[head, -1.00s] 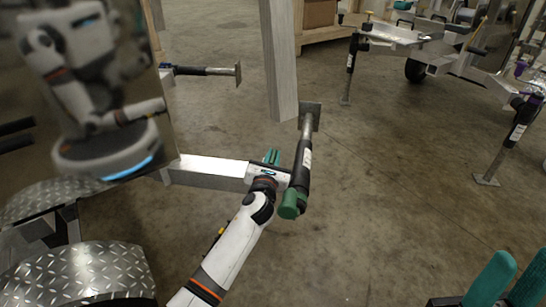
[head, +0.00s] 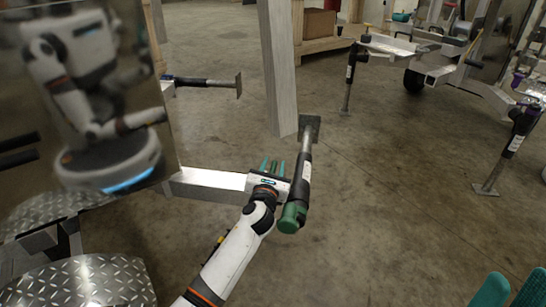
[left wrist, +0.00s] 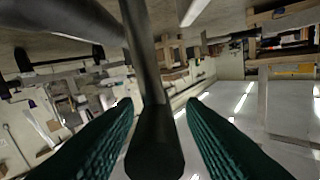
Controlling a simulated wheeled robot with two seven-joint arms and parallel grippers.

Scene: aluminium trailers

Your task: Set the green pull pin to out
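My left gripper (head: 273,166) is at the aluminium tongue beam (head: 210,182), just left of a dark trailer jack with a green end (head: 292,217). Its teal fingers are spread apart. A narrow upright shape shows between them in the head view; I cannot tell whether it is the green pull pin. In the left wrist view a dark rod with a rounded end (left wrist: 155,150) stands between the open fingers (left wrist: 155,125), with no visible grip on it. The pull pin is not clearly identifiable. My right gripper (head: 512,290) shows only its teal, separated fingers at the bottom right.
A grey post (head: 278,70) stands behind the beam. Another jack (head: 205,82) sticks out at the left, beside a mirror-like trailer panel (head: 95,100). More trailers with jacks (head: 350,75) stand at the right. The concrete floor in the middle is clear.

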